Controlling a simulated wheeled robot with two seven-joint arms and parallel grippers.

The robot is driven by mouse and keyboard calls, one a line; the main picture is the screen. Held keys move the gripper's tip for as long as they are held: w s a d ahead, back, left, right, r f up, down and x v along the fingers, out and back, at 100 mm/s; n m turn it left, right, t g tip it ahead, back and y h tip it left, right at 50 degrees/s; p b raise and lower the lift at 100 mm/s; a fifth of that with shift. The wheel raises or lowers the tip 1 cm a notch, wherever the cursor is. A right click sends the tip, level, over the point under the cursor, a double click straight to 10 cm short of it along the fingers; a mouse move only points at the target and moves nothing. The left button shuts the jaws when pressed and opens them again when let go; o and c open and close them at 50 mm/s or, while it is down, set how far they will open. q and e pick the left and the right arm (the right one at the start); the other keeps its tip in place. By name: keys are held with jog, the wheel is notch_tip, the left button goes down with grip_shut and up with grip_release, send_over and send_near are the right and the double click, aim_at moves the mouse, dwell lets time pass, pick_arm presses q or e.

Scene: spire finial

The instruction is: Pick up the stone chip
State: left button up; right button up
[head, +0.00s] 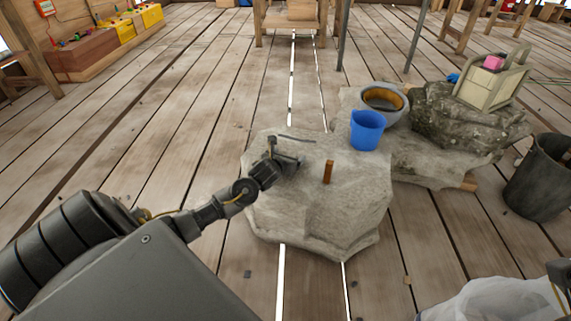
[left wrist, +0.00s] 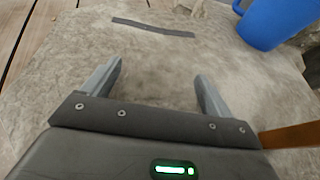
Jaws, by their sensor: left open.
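My left gripper (head: 286,153) is over the large pale stone block (head: 318,222) in the head view. In the left wrist view its two fingers (left wrist: 158,72) stand apart, with only bare stone surface between them. I cannot make out the stone chip for sure. A small pale lump (left wrist: 198,6) shows at the top edge of the left wrist view, beyond the fingers, and I cannot tell whether it is the chip. My right gripper is not in view.
A dark flat strip (head: 297,139) lies on the block beyond the gripper. A brown wooden piece (head: 328,172) stands to its right, and a blue bucket (head: 367,131) is at the block's far right. A dark bin (head: 540,177) stands at the right on the plank floor.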

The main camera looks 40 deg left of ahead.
pick_arm(q)
jog(key=c, duration=1.1)
jog(key=shift+c, duration=0.6)
jog(key=shift+r, duration=0.2)
